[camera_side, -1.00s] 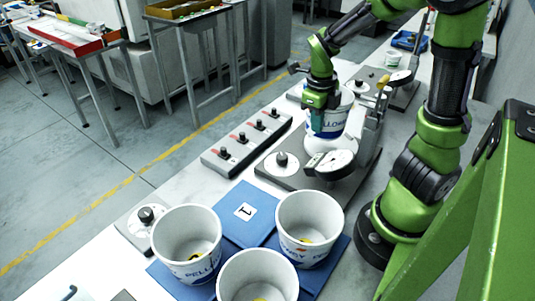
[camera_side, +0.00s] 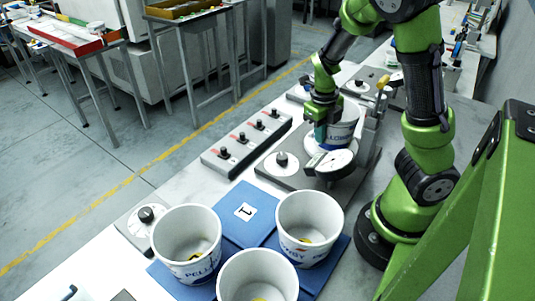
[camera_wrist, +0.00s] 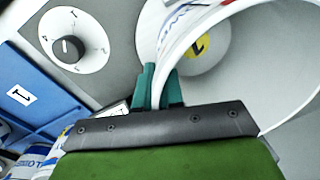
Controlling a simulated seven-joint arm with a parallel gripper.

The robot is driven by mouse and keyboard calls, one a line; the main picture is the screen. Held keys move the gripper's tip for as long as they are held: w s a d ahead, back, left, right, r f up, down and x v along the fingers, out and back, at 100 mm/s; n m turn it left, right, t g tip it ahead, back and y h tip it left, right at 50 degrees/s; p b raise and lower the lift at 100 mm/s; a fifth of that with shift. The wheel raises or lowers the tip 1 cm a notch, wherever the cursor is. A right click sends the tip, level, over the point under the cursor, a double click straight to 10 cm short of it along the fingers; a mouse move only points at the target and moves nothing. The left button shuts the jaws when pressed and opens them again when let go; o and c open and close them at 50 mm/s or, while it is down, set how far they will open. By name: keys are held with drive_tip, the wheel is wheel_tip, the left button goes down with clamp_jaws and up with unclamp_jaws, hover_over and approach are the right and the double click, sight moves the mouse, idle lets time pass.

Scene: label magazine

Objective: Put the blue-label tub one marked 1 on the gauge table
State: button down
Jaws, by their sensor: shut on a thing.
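My gripper (camera_side: 320,122) is shut on the rim of a white tub (camera_side: 346,127) with blue lettering on its side. The tub is upright over the round white disc of the gauge table (camera_side: 311,147), beside the dial (camera_side: 331,162). I cannot tell whether its base touches the disc. In the wrist view my teal fingertips (camera_wrist: 160,88) pinch the tub's wall (camera_wrist: 190,35), and a yellow spot with a dark mark (camera_wrist: 201,46) shows inside it. The blue pad marked 1 (camera_side: 262,204) lies nearer the camera.
Three white tubs stand at the blue pads: left (camera_side: 187,229), right (camera_side: 310,218) and front (camera_side: 257,270). A grey block with several black knobs (camera_side: 247,142) lies left of the gauge table. Single-knob plates (camera_side: 147,216) lie nearby. An upright grey fixture (camera_side: 372,125) stands close right of the held tub.

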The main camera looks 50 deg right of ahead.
drive_tip(key=c, duration=1.3)
unclamp_jaws()
drive_tip(key=shift+f, duration=0.1)
drive_tip(key=shift+o, duration=0.2)
drive_tip(key=shift+w+a+r, duration=0.1)
drive_tip(key=shift+a+r, duration=0.05)
drive_tip(key=shift+r, duration=0.8)
drive_tip(key=shift+w+a+r, duration=0.1)
drive_tip(key=shift+r, duration=0.85)
drive_tip(key=shift+s+r, duration=0.1)
drive_tip(key=shift+r, duration=0.9)
